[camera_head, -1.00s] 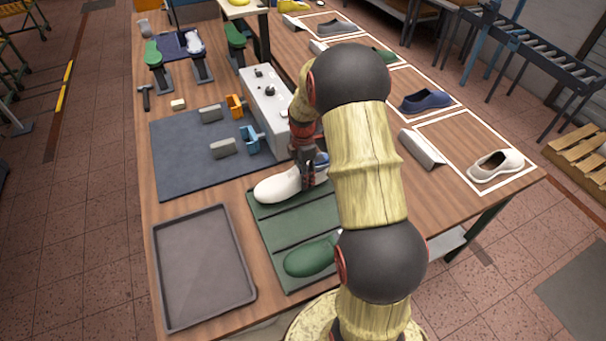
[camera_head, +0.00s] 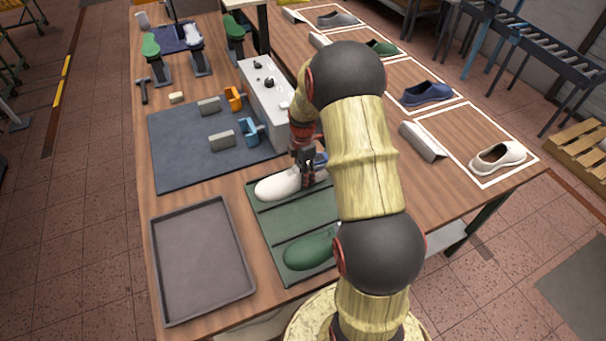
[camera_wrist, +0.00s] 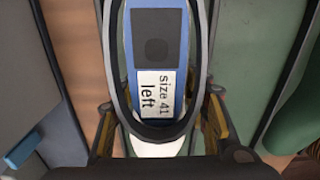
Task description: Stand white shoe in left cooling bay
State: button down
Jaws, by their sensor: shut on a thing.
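A white shoe-shaped piece (camera_head: 276,185) with a blue top is at the far end of the green ribbed tray (camera_head: 290,228). My gripper (camera_head: 308,176) is shut on its heel end from above. In the wrist view the blue top (camera_wrist: 157,45) sits inside a pale rim and carries a label reading "Size 41 left", between my fingers (camera_wrist: 160,128). Whether the piece rests on the tray or hangs just above it, I cannot tell. Another white shoe (camera_head: 497,158) stands in a white-outlined square at the right. Which spot is the left cooling bay is unclear.
A green last (camera_head: 310,252) lies at the tray's near end, partly behind my arm. An empty grey tray (camera_head: 200,260) is at the left. A blue mat (camera_head: 180,165) holds grey blocks and coloured brackets. A grey box (camera_head: 265,100) with knobs stands behind my gripper.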

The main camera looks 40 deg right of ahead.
jog(key=shift+w+f, duration=0.1)
dwell(0.4)
jog(key=c, duration=1.3)
grip_release()
jog(key=o, duration=0.4)
jog(key=shift+f, duration=0.1)
notch_tip(320, 180, up, 12)
jog(key=shift+r, duration=0.1)
